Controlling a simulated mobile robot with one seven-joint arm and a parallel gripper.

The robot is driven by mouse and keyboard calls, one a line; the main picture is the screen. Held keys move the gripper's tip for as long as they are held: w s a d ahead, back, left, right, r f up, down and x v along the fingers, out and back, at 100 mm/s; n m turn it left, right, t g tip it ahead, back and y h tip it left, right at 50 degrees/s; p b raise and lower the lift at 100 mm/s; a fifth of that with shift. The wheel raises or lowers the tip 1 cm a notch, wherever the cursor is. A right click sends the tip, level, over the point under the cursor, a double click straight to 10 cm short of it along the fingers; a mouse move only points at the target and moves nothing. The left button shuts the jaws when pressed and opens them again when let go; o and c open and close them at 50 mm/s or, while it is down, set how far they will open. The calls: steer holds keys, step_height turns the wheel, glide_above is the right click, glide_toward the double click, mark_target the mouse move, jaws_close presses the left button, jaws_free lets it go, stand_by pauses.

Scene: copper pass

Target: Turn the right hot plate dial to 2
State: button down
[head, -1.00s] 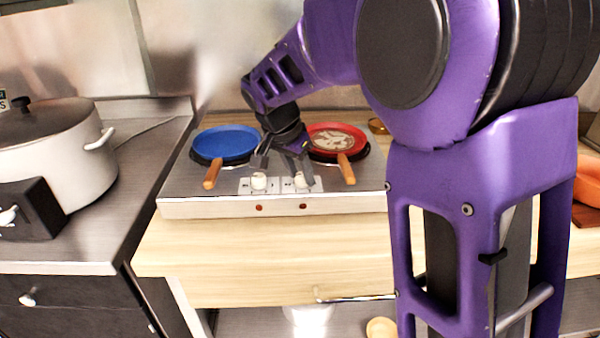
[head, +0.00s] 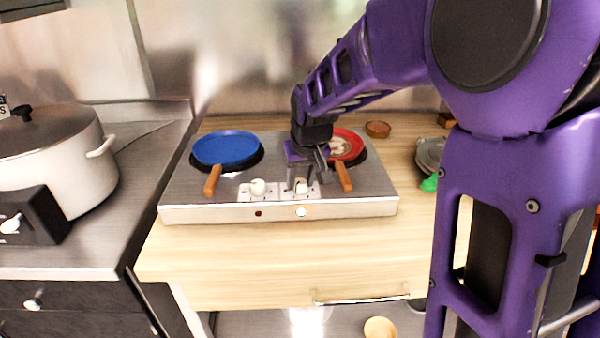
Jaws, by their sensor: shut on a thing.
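The hot plate (head: 350,208) is a steel two-burner unit on the wooden counter. Its right dial (head: 301,186) is a white knob on a white plate, and my gripper (head: 303,184) is shut on it from above. The number it points to is too small to read. The left dial (head: 258,187) is white and stands free. Below the dials, the right indicator light (head: 301,212) is bright and the left one (head: 258,213) is dark red. A blue pan (head: 226,148) sits on the left burner. A red pan (head: 352,139) sits on the right burner, partly hidden by my gripper.
Wooden pan handles (head: 213,180) point forward on both sides of the dials. A large white pot (head: 68,160) stands on the steel surface at left. A grey round item (head: 430,152) lies right of the hot plate. The counter front (head: 250,245) is clear.

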steer(key=n+y, duration=0.1)
steer(key=n, duration=0.1)
steer(key=shift+d+n+p, duration=0.15)
steer(key=shift+n+p, duration=0.25)
steer(key=n+g+y, duration=0.1)
steer(key=n, duration=0.2)
steer(key=shift+w+d+n, duration=0.1)
steer(key=shift+n, duration=0.2)
steer(key=n+g, duration=0.1)
steer(key=n, duration=0.2)
steer(key=n+g+y, duration=0.1)
steer(key=n, duration=0.2)
steer(key=shift+w+p, duration=0.1)
steer(key=shift+p, duration=0.2)
steer(key=shift+c, duration=2.3)
jaws_free()
